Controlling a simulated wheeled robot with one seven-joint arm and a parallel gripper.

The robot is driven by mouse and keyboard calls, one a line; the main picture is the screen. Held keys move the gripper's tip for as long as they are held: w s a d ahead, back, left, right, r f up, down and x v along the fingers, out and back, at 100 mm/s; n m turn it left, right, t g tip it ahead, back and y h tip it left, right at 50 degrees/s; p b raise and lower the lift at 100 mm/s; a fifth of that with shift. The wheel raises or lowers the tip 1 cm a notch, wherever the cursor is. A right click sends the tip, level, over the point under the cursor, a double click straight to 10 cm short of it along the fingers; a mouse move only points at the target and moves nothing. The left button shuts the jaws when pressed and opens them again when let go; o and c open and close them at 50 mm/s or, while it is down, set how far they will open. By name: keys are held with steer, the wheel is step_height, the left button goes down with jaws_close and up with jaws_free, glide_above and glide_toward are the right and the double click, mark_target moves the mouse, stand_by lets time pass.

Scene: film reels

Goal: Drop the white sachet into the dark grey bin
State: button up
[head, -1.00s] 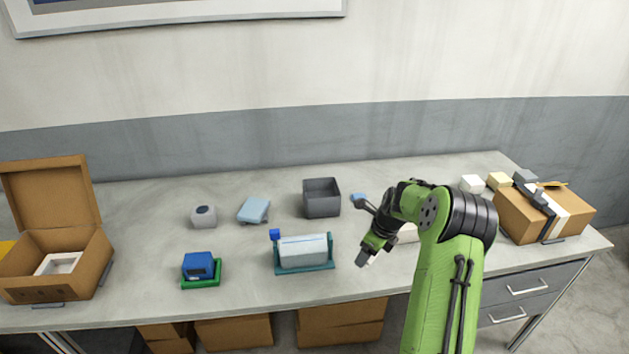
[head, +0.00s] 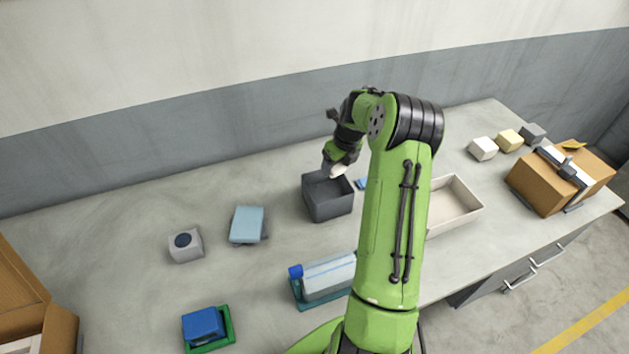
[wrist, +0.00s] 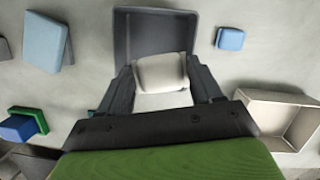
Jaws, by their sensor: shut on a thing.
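My gripper (wrist: 162,88) is shut on the white sachet (wrist: 160,72), which sits between the two fingers in the wrist view. The sachet also shows as a small white patch (head: 338,170) under my gripper in the head view. The dark grey bin (head: 330,207) stands open on the table, and my gripper is above its back right part. In the wrist view the bin (wrist: 126,38) lies behind the sachet, and the sachet overlaps its opening. The bin's near side is hidden by the sachet and gripper.
A cream open tray (head: 462,205) stands right of the bin, partly behind my arm. A small blue block (wrist: 230,39) lies beside the bin. A light blue box (head: 246,224) and a grey cube (head: 186,246) stand left.

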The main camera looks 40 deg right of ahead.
steer(key=shift+w, duration=0.3)
step_height(320, 180, down, 6)
steer(key=b, duration=0.4)
steer(key=shift+s+b, duration=0.1)
steer(key=shift+b, duration=0.2)
steer(key=shift+r, duration=0.1)
steer(key=o, duration=1.1)
steer(key=shift+r, duration=0.1)
steer(key=p+v, duration=0.1)
steer(key=v, duration=1.4)
steer(key=shift+s+r, duration=0.2)
steer(key=shift+r, duration=0.1)
